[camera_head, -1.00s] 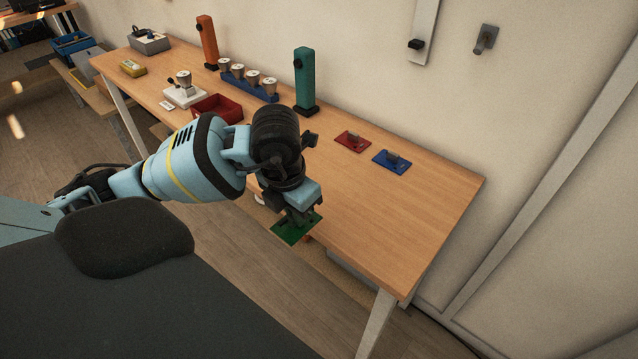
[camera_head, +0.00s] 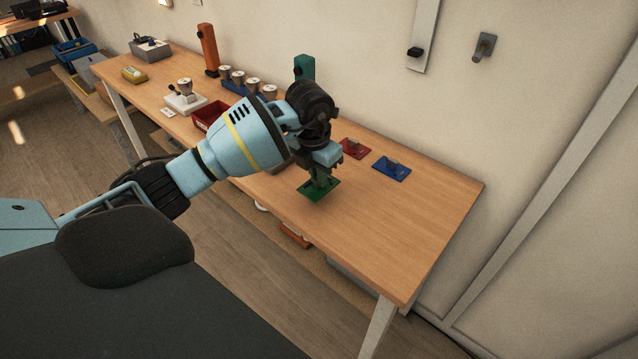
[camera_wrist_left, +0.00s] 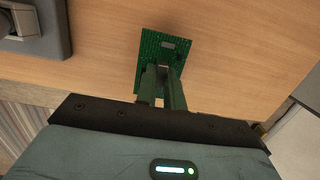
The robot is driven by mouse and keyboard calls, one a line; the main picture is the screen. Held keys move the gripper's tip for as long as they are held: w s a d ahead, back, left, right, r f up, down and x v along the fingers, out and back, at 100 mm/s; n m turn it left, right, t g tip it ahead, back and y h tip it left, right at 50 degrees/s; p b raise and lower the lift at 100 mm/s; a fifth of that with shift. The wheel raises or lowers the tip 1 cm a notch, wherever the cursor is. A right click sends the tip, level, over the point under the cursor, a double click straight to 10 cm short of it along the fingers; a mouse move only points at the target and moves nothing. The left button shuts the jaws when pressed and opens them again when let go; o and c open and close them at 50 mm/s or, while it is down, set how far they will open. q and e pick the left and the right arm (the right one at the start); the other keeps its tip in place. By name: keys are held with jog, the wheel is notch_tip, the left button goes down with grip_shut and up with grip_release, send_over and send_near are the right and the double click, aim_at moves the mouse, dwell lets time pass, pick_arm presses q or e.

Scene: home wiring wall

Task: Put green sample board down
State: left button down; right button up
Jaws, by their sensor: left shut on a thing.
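The green sample board (camera_head: 318,190) is a small flat green plate with a raised grip in its middle. It is over the front part of the wooden table (camera_head: 400,235), in front of the red and blue boards. My left gripper (camera_head: 320,178) is shut on its grip from above. In the left wrist view the fingers (camera_wrist_left: 161,85) close on the grip of the green board (camera_wrist_left: 152,48), with bare wood around it. I cannot tell whether the board touches the table top. My right gripper is not in view.
A red board (camera_head: 354,149) and a blue board (camera_head: 391,168) lie behind and to the right. A teal post (camera_head: 304,68), an orange post (camera_head: 208,48) and a red tray (camera_head: 208,114) stand to the left. The right end of the table is clear.

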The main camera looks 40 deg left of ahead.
aim_at(314, 179)
pick_arm(q)
jog(key=shift+w, duration=0.15)
jog(key=shift+w+a+f, duration=0.1)
jog(key=shift+f, duration=1.65)
jog(key=shift+f, duration=0.15)
jog(key=c, duration=1.5)
grip_release()
jog(key=r, duration=0.4)
jog(key=s+r, duration=0.1)
jog(key=r, duration=0.7)
jog(key=shift+s+a+r+p, duration=0.1)
jog(key=shift+s+p, duration=0.15)
jog(key=shift+p, duration=0.15)
